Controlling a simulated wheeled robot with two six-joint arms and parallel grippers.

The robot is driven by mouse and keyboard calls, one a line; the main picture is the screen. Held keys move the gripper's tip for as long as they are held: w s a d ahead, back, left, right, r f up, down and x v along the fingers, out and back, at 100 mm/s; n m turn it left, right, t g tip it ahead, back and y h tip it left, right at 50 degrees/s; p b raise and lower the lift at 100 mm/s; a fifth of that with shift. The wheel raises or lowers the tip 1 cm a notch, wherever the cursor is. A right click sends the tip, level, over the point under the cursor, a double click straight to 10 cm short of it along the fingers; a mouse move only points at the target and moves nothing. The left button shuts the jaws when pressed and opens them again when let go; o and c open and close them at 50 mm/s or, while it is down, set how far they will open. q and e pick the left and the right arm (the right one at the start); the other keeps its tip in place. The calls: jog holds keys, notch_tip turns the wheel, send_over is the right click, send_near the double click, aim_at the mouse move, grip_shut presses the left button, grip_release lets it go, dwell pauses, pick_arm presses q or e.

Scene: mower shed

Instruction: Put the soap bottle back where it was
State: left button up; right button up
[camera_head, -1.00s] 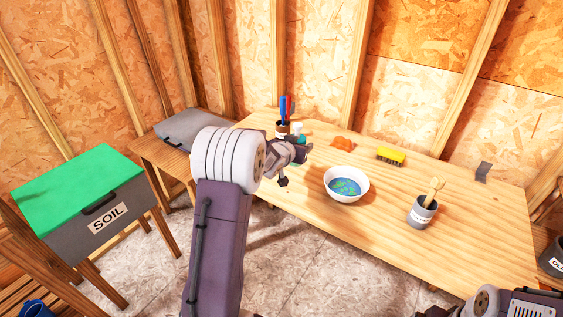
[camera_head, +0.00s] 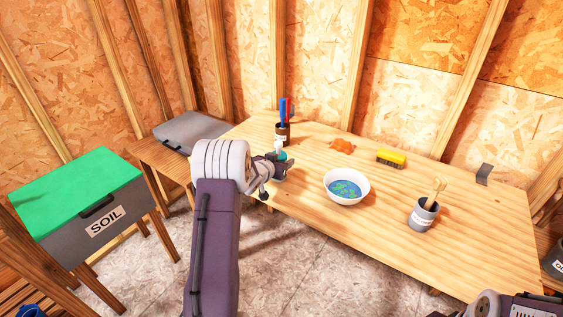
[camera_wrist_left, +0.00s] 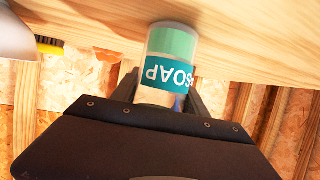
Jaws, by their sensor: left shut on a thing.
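The soap bottle (camera_head: 281,155) is a small bottle with a white top and teal colour, partly hidden by my gripper in the head view. In the left wrist view the bottle (camera_wrist_left: 172,45) appears upside down, with a teal SOAP label and green contents. My left gripper (camera_head: 276,166) is shut on the bottle, at the near left edge of the wooden workbench (camera_head: 310,170). I cannot tell whether its base touches the bench top. Only a dark part of my right gripper (camera_head: 438,313) shows at the bottom edge; its fingers are not clear.
A dark cup with blue and red tools (camera_head: 283,134) stands just behind the bottle. A white bowl (camera_head: 330,183), orange cloth (camera_head: 343,146), yellow brush (camera_head: 390,158) and grey pot (camera_head: 423,217) are further right. The SOIL box (camera_head: 70,225) stands left.

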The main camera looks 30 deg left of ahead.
pick_arm(q)
jog(key=shift+f, duration=0.1)
jog(key=o, duration=1.5)
jog(key=shift+r, duration=0.25)
jog(key=p+v, duration=0.1)
jog(key=v, duration=1.1)
jog(key=s+d+f+g, duration=0.5)
jog(key=s+d, duration=0.4)
jog(key=s, duration=0.2)
jog(key=s+d+f+g+h, duration=0.1)
jog(key=s+d+f+g, duration=0.3)
jog(key=s+d+g, duration=0.3)
jog(key=s+d, duration=0.3)
jog(key=s, duration=0.2)
jog(key=shift+d+f+m, duration=0.15)
jog(key=shift+f+m, duration=0.25)
